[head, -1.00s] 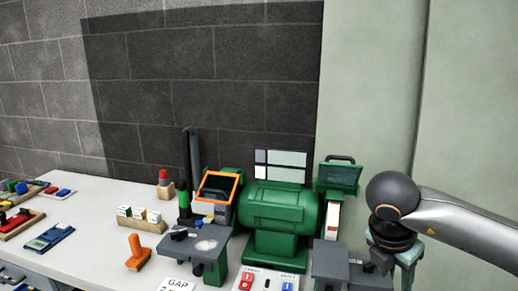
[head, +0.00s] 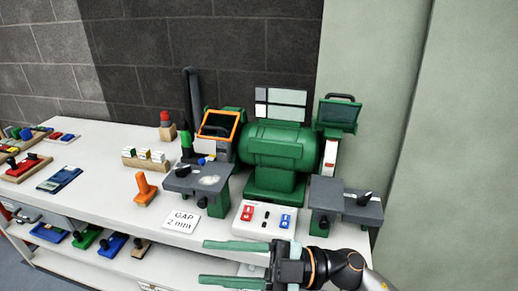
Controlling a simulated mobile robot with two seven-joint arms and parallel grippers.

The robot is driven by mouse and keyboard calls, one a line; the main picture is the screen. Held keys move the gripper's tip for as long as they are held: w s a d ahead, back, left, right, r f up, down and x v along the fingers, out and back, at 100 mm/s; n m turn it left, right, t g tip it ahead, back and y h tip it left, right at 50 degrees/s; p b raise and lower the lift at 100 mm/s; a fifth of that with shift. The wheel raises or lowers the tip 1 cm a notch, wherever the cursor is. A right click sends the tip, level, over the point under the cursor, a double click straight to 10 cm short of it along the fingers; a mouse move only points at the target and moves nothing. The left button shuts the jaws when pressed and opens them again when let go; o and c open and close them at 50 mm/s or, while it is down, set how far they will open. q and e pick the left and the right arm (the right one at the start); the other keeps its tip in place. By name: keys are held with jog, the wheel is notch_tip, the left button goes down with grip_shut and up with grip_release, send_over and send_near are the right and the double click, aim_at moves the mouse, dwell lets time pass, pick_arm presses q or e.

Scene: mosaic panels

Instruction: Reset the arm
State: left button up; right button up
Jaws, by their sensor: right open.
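My right gripper (head: 235,263) is at the bottom of the head view, in front of the bench's front edge. Its two green fingers point left and stand apart, with nothing visible between them. My right arm (head: 345,270) comes in from the lower right. My left gripper and arm are not in the picture.
A green bench grinder (head: 278,148) stands on the white bench (head: 110,190), with a switch box (head: 265,217) and a "GAP 2 mm" card (head: 181,221) before it. An orange-handled tool (head: 145,188) stands left. A lower shelf (head: 115,262) holds coloured items.

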jog(key=w+d+f+m+t+h, duration=0.2)
jog(key=w+d+m+t, duration=0.15)
jog(key=m+t, duration=0.4)
jog(key=w+d+f+m+t+h, duration=0.1)
jog(key=w+d+f+m+t, duration=0.25)
jog(key=m+t, duration=0.4)
jog(key=w+d+f+m+t+h, duration=0.2)
jog(key=d+f+m+t+h, duration=0.2)
jog(key=d+f+m+h, duration=0.35)
jog(key=s+d+f+m+g+h, duration=0.1)
jog(key=s+d+f+g+h, duration=0.3)
jog(key=s+f, duration=0.3)
jog(key=s+d+f+m+g+h, duration=0.2)
jog(key=s+f, duration=0.6)
jog(key=f, duration=0.8)
jog(key=shift+s+d+f+g+h, duration=0.2)
jog(key=shift+d+f+g+h, duration=0.05)
jog(key=shift+d+g+h, duration=0.75)
jog(key=shift+c, duration=0.4)
